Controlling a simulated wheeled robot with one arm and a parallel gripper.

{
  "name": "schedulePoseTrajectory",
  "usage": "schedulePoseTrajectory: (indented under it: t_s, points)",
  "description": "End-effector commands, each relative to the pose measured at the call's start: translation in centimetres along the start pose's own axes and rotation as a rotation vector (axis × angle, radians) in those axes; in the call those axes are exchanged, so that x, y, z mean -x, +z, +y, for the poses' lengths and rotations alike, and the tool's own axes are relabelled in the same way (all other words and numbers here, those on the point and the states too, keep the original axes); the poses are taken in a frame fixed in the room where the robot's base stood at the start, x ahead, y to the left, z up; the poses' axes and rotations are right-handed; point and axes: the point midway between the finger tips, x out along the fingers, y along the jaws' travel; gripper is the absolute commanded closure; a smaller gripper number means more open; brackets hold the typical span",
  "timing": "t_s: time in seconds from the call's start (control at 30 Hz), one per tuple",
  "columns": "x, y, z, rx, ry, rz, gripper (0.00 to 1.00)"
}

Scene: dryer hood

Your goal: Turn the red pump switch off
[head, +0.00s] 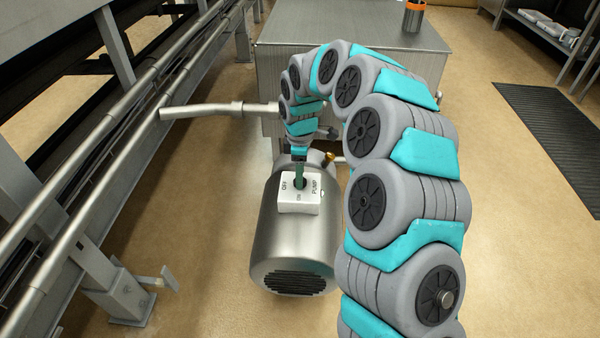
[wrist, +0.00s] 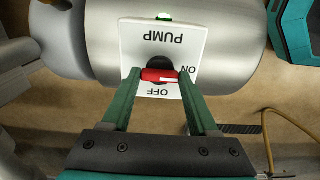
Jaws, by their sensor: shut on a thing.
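The red pump switch (wrist: 160,75) is a small red knob on a black round base, on a white plate (wrist: 135,40) marked PUMP, ON and OFF. In the wrist view the lettering is upside down. The knob lies nearly level across the picture, with a white mark at its right end, toward ON. My gripper (wrist: 158,77) is shut on the knob, one green finger at each end. In the head view the white switch box (head: 312,207) sits on top of the steel pump (head: 285,238); my gripper (head: 299,183) reaches down onto it and hides the knob.
A green light (wrist: 163,17) glows on the plate. Steel rails (head: 95,150) run along the left, and a steel cabinet (head: 420,85) stands behind the pump. A pipe (head: 200,110) sticks out left above the pump. Open floor lies to the right.

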Motion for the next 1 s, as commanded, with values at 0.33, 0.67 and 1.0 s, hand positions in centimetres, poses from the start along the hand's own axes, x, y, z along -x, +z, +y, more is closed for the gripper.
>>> schedulePoseTrajectory:
  t_s: [0.33, 0.67, 1.0]
  points:
    - [0.0, 0.02, -0.04, -0.005, -0.001, 0.0, 0.96]
    - [0.0, 0.1, -0.03, -0.126, -0.002, -0.002, 0.96]
    - [-0.02, 0.09, -0.01, -0.421, 0.0, -0.003, 0.96]
